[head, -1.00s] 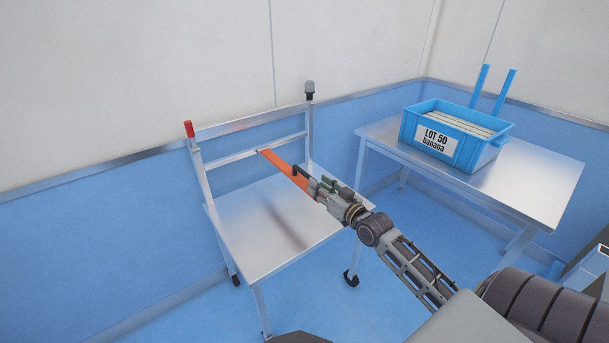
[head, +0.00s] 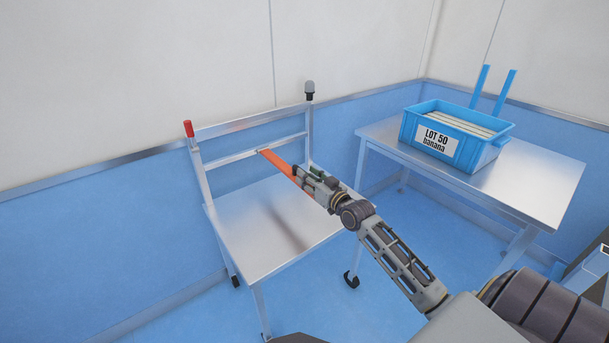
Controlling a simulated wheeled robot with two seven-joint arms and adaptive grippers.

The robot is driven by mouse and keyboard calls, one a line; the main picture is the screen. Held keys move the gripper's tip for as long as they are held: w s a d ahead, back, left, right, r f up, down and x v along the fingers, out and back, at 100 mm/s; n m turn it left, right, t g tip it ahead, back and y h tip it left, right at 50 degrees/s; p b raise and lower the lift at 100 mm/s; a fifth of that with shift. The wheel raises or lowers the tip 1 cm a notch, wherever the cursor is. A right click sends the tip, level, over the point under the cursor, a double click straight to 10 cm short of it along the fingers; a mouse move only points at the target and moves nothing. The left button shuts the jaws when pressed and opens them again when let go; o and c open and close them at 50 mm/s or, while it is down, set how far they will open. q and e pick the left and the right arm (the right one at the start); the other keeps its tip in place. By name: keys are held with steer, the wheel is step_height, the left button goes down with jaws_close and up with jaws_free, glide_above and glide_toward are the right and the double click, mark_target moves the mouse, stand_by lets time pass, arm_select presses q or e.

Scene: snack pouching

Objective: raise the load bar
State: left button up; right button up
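The load bar (head: 277,163) is orange. It runs from the back rail of a metal cart forward and to the right, above the cart's top, sloping down in the picture. My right gripper (head: 304,175) is over the front part of the bar and hides much of it. A dark handle-like piece (head: 296,170) shows by the fingertips. I cannot tell whether the fingers are closed on the bar or only beside it. My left gripper is out of view.
The cart top (head: 245,215) is bare. Its back posts carry a red cap (head: 188,129) and a grey and black cap (head: 309,90). At right, a metal table (head: 540,180) holds a blue crate (head: 486,157) labelled LOT 50 banana. Blue uprights (head: 505,92) stand behind it.

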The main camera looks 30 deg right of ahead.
steer(key=shift+w+a, duration=0.1)
steer(key=shift+w, duration=1)
jaws_close()
